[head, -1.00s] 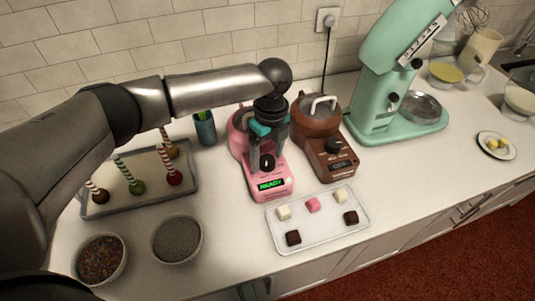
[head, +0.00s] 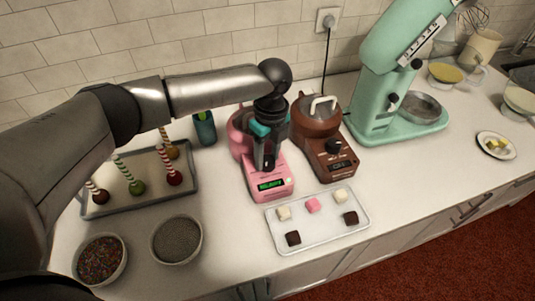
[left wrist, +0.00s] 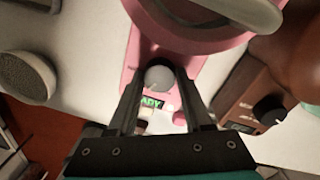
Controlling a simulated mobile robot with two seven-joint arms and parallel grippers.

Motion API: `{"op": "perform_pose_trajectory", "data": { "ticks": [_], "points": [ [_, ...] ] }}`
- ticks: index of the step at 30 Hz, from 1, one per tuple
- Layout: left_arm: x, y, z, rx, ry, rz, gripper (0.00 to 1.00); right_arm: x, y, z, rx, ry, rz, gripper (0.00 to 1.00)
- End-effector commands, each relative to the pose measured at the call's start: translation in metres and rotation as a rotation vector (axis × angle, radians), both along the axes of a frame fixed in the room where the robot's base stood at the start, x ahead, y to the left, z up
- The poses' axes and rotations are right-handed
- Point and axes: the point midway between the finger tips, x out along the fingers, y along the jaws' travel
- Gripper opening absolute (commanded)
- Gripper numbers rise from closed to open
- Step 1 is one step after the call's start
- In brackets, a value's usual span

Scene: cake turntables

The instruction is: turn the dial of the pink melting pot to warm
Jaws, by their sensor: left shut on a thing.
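The pink melting pot (head: 253,175) stands on the counter, with a lit green display on its front that appears to read READY. In the left wrist view the pink pot (left wrist: 188,67) fills the upper middle, and its round grey dial (left wrist: 159,77) sits between my two fingers. My left gripper (head: 267,163) has come down from above onto the dial and is shut on it. In the head view the gripper mostly hides the dial. I cannot read the dial's setting marks. My right gripper is not in view.
A brown melting pot (head: 329,161) stands close on the right. A white tray of sweets (head: 318,228) lies in front. Bowls of sprinkles (head: 177,240) and a tray of cake pops (head: 152,202) are to the left. A mint mixer (head: 381,85) stands behind right.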

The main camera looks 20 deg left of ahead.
Motion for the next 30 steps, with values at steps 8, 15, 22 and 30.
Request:
{"op": "perform_pose_trajectory", "data": {
  "ticks": [8,15,22,30],
  "points": [
    [-0.001,0.0,0.003,0.001,0.004,0.085,0.0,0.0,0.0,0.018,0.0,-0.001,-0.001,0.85],
    [-0.002,0.001,0.005,0.0,0.007,0.266,0.0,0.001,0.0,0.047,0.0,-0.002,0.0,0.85],
    [-0.001,0.001,0.004,0.001,0.006,0.473,0.0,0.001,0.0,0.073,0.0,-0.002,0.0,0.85],
    [-0.001,0.001,0.003,0.002,0.006,0.684,0.0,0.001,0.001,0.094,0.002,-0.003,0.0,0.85]
  ]
}}
